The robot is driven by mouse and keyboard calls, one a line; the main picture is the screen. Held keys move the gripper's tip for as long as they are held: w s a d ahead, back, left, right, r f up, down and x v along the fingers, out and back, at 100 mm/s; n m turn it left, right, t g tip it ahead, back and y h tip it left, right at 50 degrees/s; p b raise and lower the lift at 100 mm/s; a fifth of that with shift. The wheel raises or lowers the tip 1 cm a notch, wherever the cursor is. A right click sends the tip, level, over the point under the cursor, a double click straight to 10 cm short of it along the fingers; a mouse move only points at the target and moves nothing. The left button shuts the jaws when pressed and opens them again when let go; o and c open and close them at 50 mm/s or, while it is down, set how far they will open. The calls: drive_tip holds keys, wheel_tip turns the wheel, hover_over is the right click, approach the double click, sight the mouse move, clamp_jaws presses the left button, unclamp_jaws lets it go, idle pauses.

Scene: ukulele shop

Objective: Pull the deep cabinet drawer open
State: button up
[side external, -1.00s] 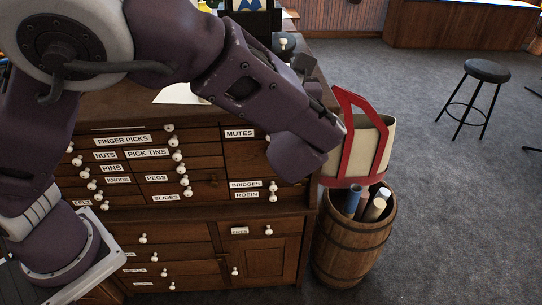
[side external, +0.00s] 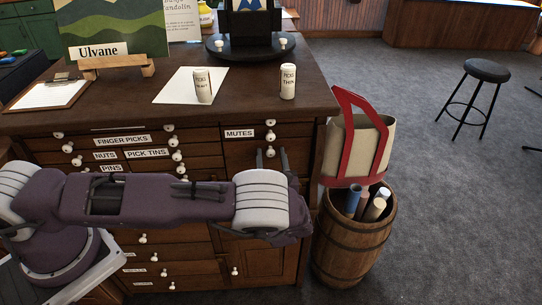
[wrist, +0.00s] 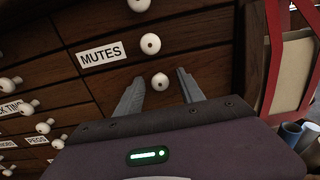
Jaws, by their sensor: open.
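The wooden cabinet (side external: 200,112) has many small drawers with white round knobs. In its right column, below the drawer labelled MUTES, is a taller plain drawer front (side external: 238,155) with a white knob (side external: 270,152). My gripper (side external: 272,155) is open at this front, its two fingers apart with the knob between them. In the wrist view the knob (wrist: 160,82) sits in the gap between the fingers (wrist: 160,78), with space on both sides. The drawer looks closed.
A barrel (side external: 350,245) with rolled tubes and a cream and red bag (side external: 355,145) stand close to the cabinet's right side. Two cans, a clipboard, paper and a display stand (side external: 250,45) are on the top. A stool (side external: 480,85) stands away on the carpet.

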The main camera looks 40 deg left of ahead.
clamp_jaws()
idle(1.4)
